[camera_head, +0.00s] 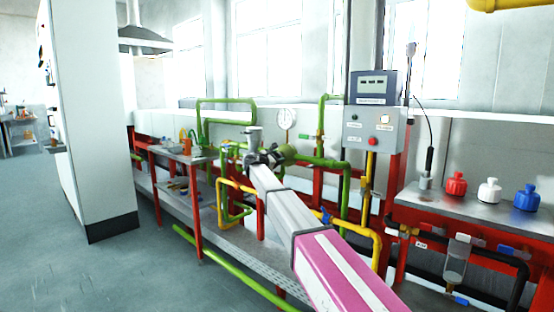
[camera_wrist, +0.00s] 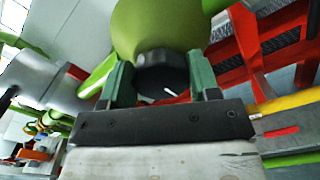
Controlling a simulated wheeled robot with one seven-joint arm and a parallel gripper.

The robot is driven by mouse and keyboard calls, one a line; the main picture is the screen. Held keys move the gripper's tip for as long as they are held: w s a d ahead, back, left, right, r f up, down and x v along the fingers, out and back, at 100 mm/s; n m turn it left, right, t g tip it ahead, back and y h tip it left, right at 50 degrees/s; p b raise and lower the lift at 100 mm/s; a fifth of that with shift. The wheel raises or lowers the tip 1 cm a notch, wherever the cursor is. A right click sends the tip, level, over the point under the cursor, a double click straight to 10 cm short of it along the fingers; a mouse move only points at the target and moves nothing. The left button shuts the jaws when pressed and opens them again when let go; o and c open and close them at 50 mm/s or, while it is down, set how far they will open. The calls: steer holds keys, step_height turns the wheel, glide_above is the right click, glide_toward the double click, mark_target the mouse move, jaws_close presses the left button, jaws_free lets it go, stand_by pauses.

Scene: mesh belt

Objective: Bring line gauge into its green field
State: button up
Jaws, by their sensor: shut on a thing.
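The line gauge (camera_head: 286,118) is a round white dial behind the pipes, just above and right of my gripper. Its needle and green field are too small to read. My gripper (camera_head: 268,156) is at the green pipework in the middle of the head view. In the wrist view, my gripper (camera_wrist: 160,70) has its two green fingers on either side of a black knob (camera_wrist: 158,76) and is shut on it. The knob has a white mark on its face, slanting. It sits on a rounded green body (camera_wrist: 155,28), which also shows in the head view (camera_head: 287,151).
A grey control box (camera_head: 368,128) with a red button stands to the right. Red, white and blue bottles (camera_head: 489,191) stand on the right bench. Green and yellow pipes (camera_head: 374,240) run close around my arm. A white cabinet (camera_head: 90,120) stands at left, with open floor beside it.

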steer(key=o, duration=0.9)
steer(key=shift+s+a, duration=0.1)
steer(key=v, duration=1)
steer(key=shift+s+a, duration=0.2)
steer(key=shift+s, duration=0.05)
